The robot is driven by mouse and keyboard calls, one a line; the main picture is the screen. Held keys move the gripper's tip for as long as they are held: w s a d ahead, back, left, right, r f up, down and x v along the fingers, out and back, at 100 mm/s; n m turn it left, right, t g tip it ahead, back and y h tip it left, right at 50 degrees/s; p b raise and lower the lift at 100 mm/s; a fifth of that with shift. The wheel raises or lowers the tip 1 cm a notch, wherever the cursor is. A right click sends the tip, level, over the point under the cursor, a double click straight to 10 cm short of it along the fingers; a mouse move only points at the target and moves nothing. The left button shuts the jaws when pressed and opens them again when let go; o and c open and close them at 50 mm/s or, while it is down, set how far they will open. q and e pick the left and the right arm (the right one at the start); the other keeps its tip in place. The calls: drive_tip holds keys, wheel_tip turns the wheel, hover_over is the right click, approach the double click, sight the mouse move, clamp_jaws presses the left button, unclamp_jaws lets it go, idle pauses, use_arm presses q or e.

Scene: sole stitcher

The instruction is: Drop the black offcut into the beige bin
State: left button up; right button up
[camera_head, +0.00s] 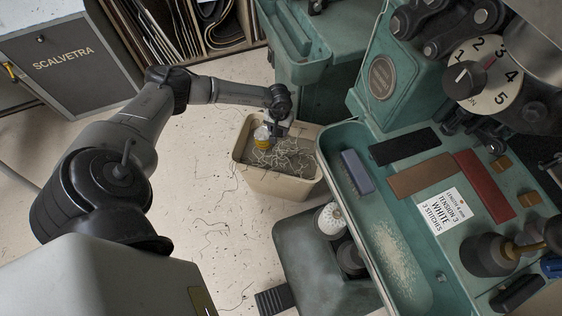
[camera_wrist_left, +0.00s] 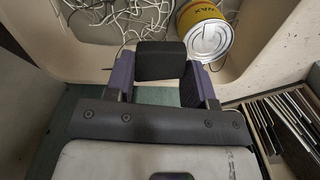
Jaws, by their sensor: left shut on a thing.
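The beige bin (camera_head: 277,184) stands open on the floor, with pale tangled threads and a yellow tin (camera_head: 262,138) inside. The wrist view shows the bin's wall (camera_wrist_left: 88,66) and the tin (camera_wrist_left: 204,30) too. My left gripper (camera_head: 280,128) is at the bin's back rim, pointing down. In the left wrist view it (camera_wrist_left: 160,84) is shut on a small black block, the black offcut (camera_wrist_left: 160,60), between its purple fingers. In the head view the offcut is too small and hidden to make out. My right gripper is not in view.
The green machine bed (camera_head: 340,140) rises close right of the bin. A black strip (camera_head: 404,146), a brown strip (camera_head: 421,176) and a red strip (camera_head: 484,186) lie on it. A white thread spool (camera_head: 331,220) stands below. The floor left of the bin is open, with loose threads.

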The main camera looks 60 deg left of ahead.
use_arm(q)
drive_tip(key=shift+f+b, duration=1.8)
drive_tip(key=shift+f, duration=0.8)
drive_tip(key=o, duration=1)
wheel_tip(320, 180, up, 8)
drive_tip(key=p, duration=0.4)
drive_tip(key=shift+f, duration=0.2)
drive_tip(key=shift+d, duration=0.1)
drive_tip(key=shift+f, duration=0.1)
